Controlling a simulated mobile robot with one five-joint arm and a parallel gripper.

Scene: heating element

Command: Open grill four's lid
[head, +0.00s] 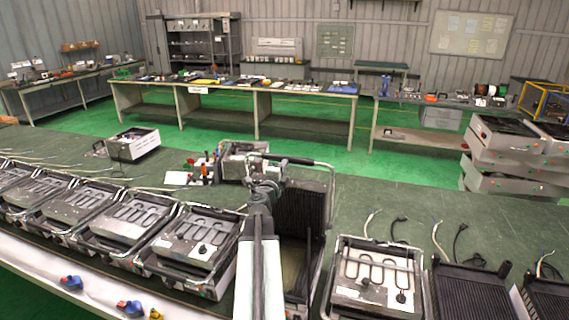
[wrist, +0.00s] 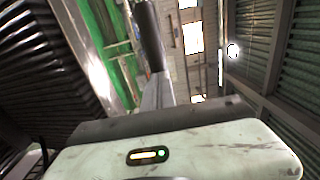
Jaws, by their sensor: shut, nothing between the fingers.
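A grill in the middle of the near bench has its lid (head: 312,205) standing up, with the dark ribbed inner face showing. Its metal handle frame curves over the top and down the right side. No number is legible on it. My arm hides the left part of this grill. My gripper (head: 268,170) is beside the raised lid, to its left. In the wrist view my gripper (wrist: 149,22) is shut and empty, its dark tip pointing up. The ribbed lid plate (wrist: 40,65) shows at the left there, apart from the fingers.
Several grills with coiled elements (head: 125,220) stand in a row to the left. Another coiled-element unit (head: 375,275) and dark ribbed plates (head: 470,290) are to the right. Loose cables and a control assembly (head: 240,165) lie behind. Bare bench (head: 350,205) shows behind the right-hand units.

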